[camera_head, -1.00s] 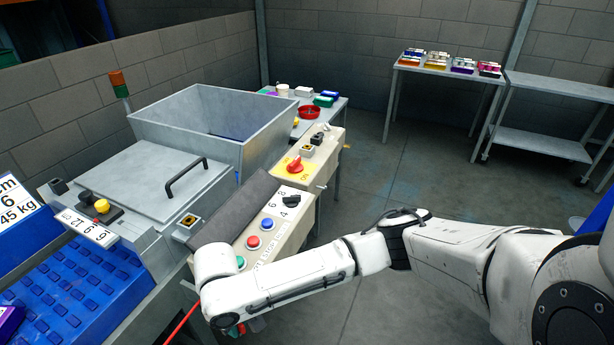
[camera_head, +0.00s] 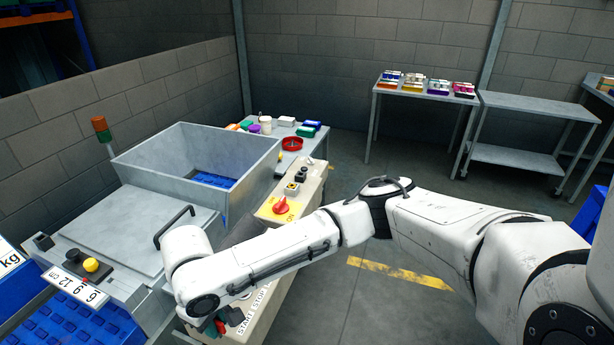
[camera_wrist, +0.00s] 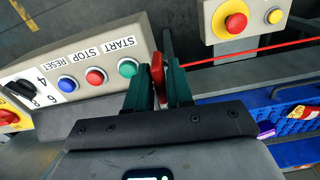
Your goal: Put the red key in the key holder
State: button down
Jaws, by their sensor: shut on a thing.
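My gripper (camera_wrist: 158,82) has green fingers and is shut on the red key (camera_wrist: 158,66), a flat red piece upright between the fingers in the wrist view. The key's far end is hidden or too small to make out. In the wrist view the gripper is beside the end of a beige control panel (camera_wrist: 108,50), close to its green START button (camera_wrist: 128,67). In the head view my gripper (camera_head: 215,326) is mostly hidden below my white arm at the bottom. I cannot tell which fitting is the key holder.
The machine's grey hopper (camera_head: 197,150) and lidded cover stand left. A red cable (camera_wrist: 250,51) and an emergency-stop box (camera_wrist: 236,20) show in the wrist view. Floor right of the machine is clear.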

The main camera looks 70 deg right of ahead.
aim_at(301, 180)
jog(key=i+l+z, duration=0.5)
jog(key=l+z, duration=0.25)
jog(key=i+l+z, duration=0.15)
jog(key=l+z, duration=0.15)
jog(key=l, duration=0.1)
